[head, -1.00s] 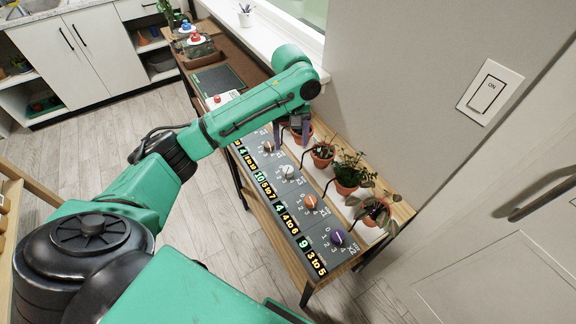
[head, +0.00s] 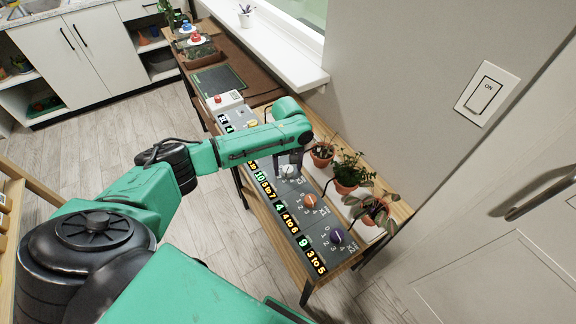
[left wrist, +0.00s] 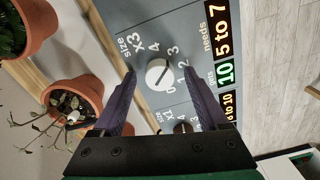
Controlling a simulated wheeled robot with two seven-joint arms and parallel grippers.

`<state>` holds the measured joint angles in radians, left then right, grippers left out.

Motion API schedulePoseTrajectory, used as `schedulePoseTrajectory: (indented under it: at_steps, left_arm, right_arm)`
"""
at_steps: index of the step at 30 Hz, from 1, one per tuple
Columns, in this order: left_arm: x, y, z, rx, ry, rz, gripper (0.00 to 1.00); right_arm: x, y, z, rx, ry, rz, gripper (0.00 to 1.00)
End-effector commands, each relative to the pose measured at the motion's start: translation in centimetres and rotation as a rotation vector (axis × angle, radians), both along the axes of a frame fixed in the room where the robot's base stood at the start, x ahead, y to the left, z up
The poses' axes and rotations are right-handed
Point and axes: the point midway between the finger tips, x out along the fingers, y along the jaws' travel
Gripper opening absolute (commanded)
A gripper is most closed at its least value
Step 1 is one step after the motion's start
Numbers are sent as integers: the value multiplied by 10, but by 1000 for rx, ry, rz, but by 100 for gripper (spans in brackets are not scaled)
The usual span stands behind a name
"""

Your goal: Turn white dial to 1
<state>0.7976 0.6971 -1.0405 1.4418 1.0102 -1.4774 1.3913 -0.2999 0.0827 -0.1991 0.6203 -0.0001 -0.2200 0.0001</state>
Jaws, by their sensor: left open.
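The white dial (head: 287,171) is on the dark panel, in the row between other dials. In the left wrist view the white dial (left wrist: 158,76) has the numbers 0 to 4 around it and "size x3" beside it. A dark line crosses its face; which number it marks is hard to tell. My left gripper (head: 289,161) is open above the dial. In the left wrist view its two purple fingers reach to either side of the dial, and contact is not visible. A green 10 (left wrist: 226,74) and "needs 5 to 7" show beside it. My right gripper is not in view.
An orange dial (head: 310,201) and a purple dial (head: 336,236) are nearer on the panel. Potted plants (head: 346,178) stand close along the wall side. A white box with a red button (head: 219,99) is farther back. The floor to the left is clear.

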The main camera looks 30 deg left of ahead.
Motion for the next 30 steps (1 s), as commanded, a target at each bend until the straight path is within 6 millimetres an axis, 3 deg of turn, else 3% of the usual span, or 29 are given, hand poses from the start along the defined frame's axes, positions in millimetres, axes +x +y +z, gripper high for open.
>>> schedulePoseTrajectory:
  at_steps: [2,3,6,9,20,30]
  left_arm:
    - [0,0,0,0,0,0,77]
    - [0,0,0,-1,1,0,69]
    - [0,0,0,-1,1,0,31]
    - [0,0,0,-1,1,0,0]
    - [0,-1,2,-2,2,-44,0]
    - [-1,-1,4,-3,5,-257,0]
  right_arm:
    - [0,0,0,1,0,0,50]
    - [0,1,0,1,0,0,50]
    - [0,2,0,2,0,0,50]
    - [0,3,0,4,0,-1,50]
    - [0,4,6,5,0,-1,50]
    - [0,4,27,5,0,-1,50]
